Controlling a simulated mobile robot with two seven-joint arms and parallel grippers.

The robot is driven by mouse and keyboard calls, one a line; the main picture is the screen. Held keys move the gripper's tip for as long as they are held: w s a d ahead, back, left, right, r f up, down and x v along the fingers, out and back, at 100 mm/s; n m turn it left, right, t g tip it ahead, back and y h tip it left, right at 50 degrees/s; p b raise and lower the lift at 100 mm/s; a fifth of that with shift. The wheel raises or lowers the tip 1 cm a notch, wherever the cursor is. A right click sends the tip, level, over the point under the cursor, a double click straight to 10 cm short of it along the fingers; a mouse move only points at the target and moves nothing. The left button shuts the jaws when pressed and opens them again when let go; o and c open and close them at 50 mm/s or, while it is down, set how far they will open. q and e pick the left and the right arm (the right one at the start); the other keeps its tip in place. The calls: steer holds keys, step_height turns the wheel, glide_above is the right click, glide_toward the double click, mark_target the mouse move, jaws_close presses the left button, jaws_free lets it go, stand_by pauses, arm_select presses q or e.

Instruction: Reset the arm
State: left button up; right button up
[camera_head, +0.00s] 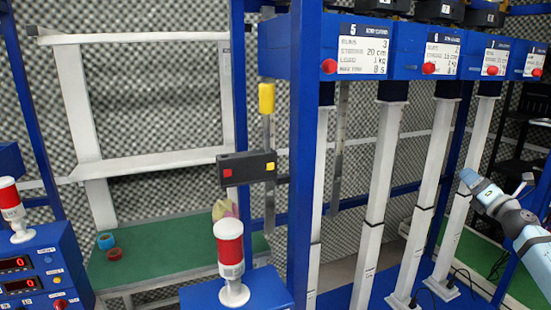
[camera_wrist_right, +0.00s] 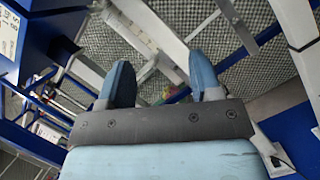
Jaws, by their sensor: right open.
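My right arm (camera_head: 530,245) comes in from the right edge of the head view, with its light blue gripper (camera_head: 477,183) raised in front of the white vertical columns. In the right wrist view the two blue fingers of the right gripper (camera_wrist_right: 162,75) stand well apart with nothing between them. The gripper looks empty and appears clear of the frame. My left arm and left gripper are not in view.
A blue frame with white columns (camera_head: 382,170) and red buttons (camera_head: 329,66) fills the middle and right. Red-and-white beacons (camera_head: 229,246) stand on blue housings. A green bench (camera_head: 165,262) holds blue and red rings (camera_head: 106,241). Foam walls lie behind.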

steer(key=d+f+m+g+h, duration=0.2)
steer(key=d+m+h, duration=0.25)
steer(key=m, duration=0.85)
steer(key=d+f+m+g+h, duration=0.1)
steer(key=d+f+m+h, duration=0.3)
steer(key=m, duration=0.8)
steer(key=s+a+f+g+y, duration=0.15)
steer(key=s+a+f, duration=0.25)
steer(key=a+f, duration=0.55)
steer(key=s+a+f+g+y, duration=0.15)
steer(key=s+a+f, duration=0.25)
steer(key=a+f, duration=0.6)
steer(key=s+a+f+g+y, duration=0.2)
steer(key=s+a+f+y, duration=0.1)
steer(key=s+a+f, duration=1.15)
steer(key=s+a+f+m+g+y, duration=0.1)
steer(key=s+a, duration=0.4)
steer(key=s, duration=0.6)
steer(key=s+a+f+m, duration=0.1)
steer(key=s+a+f, duration=0.1)
steer(key=s+a, duration=0.4)
steer(key=s, duration=0.5)
steer(key=shift+f+m+g+y, duration=0.15)
steer(key=shift+m+g+y, duration=0.15)
steer(key=shift+g+y, duration=0.1)
